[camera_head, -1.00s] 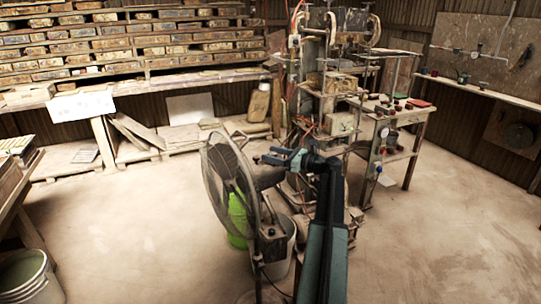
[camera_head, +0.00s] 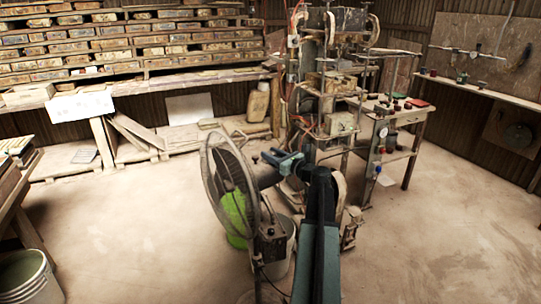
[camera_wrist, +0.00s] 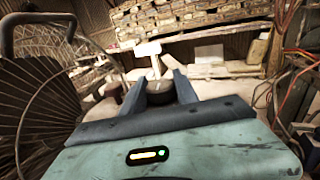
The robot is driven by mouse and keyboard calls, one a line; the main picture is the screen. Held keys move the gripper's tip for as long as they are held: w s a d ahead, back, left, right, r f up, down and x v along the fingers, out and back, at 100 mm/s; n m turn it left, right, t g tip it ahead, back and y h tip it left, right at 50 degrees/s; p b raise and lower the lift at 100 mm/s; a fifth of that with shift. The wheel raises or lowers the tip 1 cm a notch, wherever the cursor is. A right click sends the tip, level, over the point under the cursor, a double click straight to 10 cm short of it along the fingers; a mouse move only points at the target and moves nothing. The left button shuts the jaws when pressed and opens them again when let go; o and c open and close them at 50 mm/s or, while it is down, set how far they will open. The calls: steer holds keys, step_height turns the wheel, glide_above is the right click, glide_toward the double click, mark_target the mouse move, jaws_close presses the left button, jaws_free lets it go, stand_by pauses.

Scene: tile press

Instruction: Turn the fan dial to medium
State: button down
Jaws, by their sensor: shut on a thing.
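The standing fan (camera_head: 212,172) with its wire grille is near the middle of the head view, its grille facing left. A dark control box (camera_head: 270,243) sits on its post below the motor. My gripper (camera_head: 270,157) is level with the back of the fan's motor. In the wrist view my gripper (camera_wrist: 160,92) has both fingers closed around a small dark round knob (camera_wrist: 160,98). Its markings and setting cannot be read.
A pale bucket (camera_head: 280,255) stands behind the fan post, and a green bucket (camera_head: 234,218) shows through the grille. The tall press (camera_head: 325,90) with hoses stands behind my gripper. Shelves of tiles (camera_head: 130,45) line the back. Floor at right is clear.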

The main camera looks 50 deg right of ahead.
steer(key=shift+m+h, duration=0.3)
steer(key=c, duration=0.9)
jaws_free()
steer(key=s, duration=0.7)
steer(key=shift+s+a, duration=0.3)
steer(key=shift+s, duration=0.1)
